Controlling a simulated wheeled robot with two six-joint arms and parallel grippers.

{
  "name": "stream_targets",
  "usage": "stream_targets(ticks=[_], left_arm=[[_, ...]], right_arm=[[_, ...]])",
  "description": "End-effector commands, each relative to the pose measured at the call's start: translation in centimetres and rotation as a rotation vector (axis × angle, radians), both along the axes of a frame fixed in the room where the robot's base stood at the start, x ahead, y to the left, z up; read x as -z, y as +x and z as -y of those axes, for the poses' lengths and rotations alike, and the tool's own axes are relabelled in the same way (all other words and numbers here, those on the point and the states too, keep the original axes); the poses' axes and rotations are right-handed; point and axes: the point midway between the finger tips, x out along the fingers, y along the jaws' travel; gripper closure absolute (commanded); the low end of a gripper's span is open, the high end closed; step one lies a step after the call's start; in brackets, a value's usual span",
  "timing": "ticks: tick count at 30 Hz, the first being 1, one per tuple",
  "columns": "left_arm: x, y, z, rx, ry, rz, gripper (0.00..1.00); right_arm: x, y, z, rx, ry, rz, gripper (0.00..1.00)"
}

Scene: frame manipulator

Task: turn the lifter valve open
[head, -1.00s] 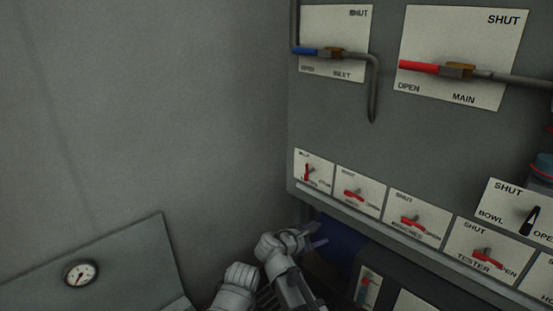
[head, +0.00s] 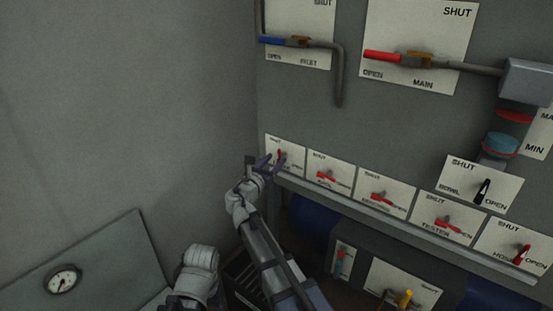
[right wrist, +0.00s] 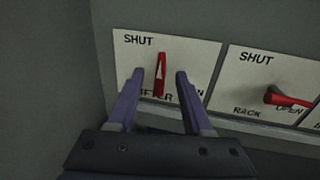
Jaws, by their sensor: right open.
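The lifter valve's red handle (right wrist: 161,78) stands nearly upright on a white plate marked SHUT at upper left, its lower lettering partly covered by my fingers. In the head view this handle (head: 282,156) is on the leftmost plate of the lower row. My right gripper (head: 265,165) is open at that plate and partly covers it. In the right wrist view my right gripper (right wrist: 160,80) has one finger on each side of the handle, with gaps showing on both sides. My left gripper is not in view.
The rack valve (right wrist: 288,99) with its red handle is just right of the lifter plate. More valve plates continue along the row. A ledge (head: 400,232) runs under them. A grey wall (head: 130,110) is to the left, with a gauge (head: 62,281) at lower left.

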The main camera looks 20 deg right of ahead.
Motion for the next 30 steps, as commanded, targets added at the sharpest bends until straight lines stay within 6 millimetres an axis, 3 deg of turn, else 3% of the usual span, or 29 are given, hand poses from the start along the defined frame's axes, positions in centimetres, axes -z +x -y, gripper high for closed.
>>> stream_targets(ticks=[6, 16, 30], left_arm=[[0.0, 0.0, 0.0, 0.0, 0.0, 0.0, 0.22], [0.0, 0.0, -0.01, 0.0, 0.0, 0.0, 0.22], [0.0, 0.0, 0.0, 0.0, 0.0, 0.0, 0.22]], right_arm=[[0.01, 1.48, 1.22, 0.001, 0.001, 0.001, 0.5], [0.01, 1.59, 1.41, 0.0, 0.001, 0.0, 0.5], [0.01, 1.57, 1.39, 0.001, 0.001, 0.0, 1.0]])
